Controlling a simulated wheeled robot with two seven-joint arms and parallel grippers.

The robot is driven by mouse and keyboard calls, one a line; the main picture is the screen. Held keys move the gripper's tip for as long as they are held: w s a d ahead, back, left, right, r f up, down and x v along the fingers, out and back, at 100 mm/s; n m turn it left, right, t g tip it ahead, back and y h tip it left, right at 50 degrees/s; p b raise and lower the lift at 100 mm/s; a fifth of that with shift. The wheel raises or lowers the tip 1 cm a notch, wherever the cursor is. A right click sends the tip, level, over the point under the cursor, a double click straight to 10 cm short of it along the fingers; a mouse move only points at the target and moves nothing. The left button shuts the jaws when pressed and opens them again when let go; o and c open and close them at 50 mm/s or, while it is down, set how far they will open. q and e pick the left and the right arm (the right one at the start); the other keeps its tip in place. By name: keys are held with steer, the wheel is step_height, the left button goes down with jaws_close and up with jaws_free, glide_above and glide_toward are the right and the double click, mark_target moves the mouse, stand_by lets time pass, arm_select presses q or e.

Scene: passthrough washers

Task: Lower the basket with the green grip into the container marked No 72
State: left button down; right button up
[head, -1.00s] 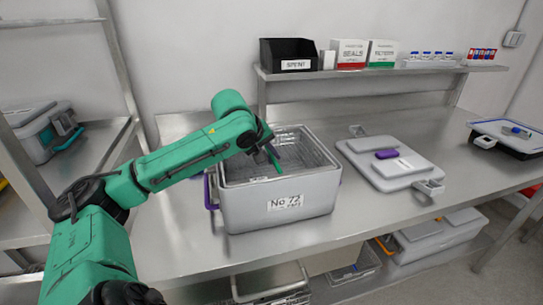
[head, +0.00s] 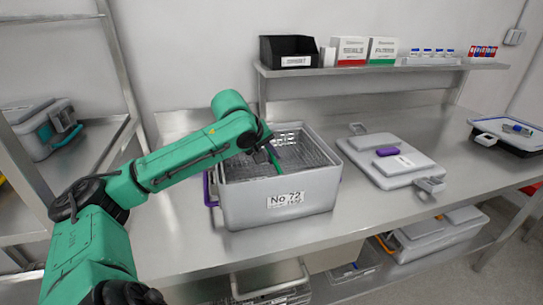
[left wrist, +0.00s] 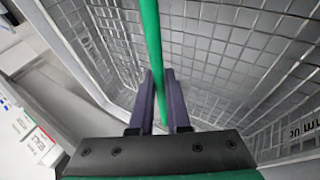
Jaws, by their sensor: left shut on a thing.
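The grey container marked No 72 (head: 280,203) stands open on the steel bench, its label facing me. The wire mesh basket (head: 311,151) sits down inside its walls; whether it touches the floor is hidden. Its green grip (head: 277,168) is a thin bar across the basket. My left gripper (head: 270,153) reaches in from the left over the container and is shut on the green grip. In the left wrist view the green grip (left wrist: 152,45) runs between the purple fingers (left wrist: 160,98), with mesh walls on both sides. My right gripper is not in view.
A grey lid (head: 392,163) with a purple handle lies to the right of the container. A black-rimmed tray (head: 510,135) is farther right. The wall shelf (head: 380,70) holds a black bin (head: 289,52) and boxes. Another grey container (head: 40,128) stands on the left rack.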

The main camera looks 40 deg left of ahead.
mark_target(272, 167)
arm_select(q)
steer(key=shift+f+b, duration=1.7)
steer(key=shift+f, duration=0.15)
stand_by(0.7)
steer(key=shift+c, duration=1.6)
jaws_free()
steer(key=shift+f, duration=0.1)
step_height(272, 167, up, 7)
steer(key=p, duration=0.7)
steer(key=shift+r, duration=0.2)
